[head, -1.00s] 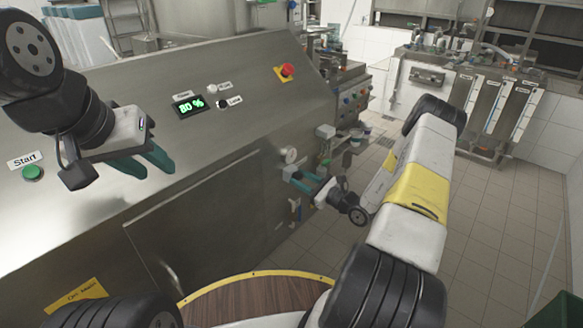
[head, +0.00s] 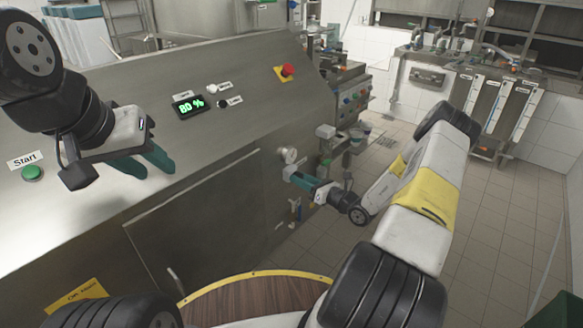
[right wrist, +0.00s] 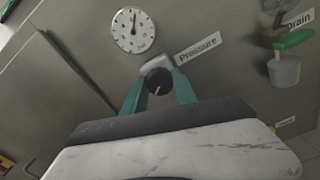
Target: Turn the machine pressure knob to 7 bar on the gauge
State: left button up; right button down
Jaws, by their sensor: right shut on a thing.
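In the head view my right gripper (head: 291,174) reaches the front just below the gauge (head: 289,155) and hides the knob. In the right wrist view the round white gauge (right wrist: 133,30) has a red needle pointing about straight up; its numbers are too small to read. My left gripper (head: 158,170) is open and empty above the sloped panel.
The panel carries a green Start button (head: 32,173), an 80 % display (head: 189,105) and a red emergency button (head: 287,70). A green-handled drain valve (right wrist: 291,40) is right of the knob. Tiled floor (head: 490,230) is clear at the right.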

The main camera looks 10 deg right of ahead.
dwell(0.3)
jog(key=c, duration=1)
grip_release()
jog(key=shift+d, duration=0.1)
jog(key=v, duration=0.7)
jog(key=shift+s+d, duration=0.2)
jog(key=shift+s, duration=0.15)
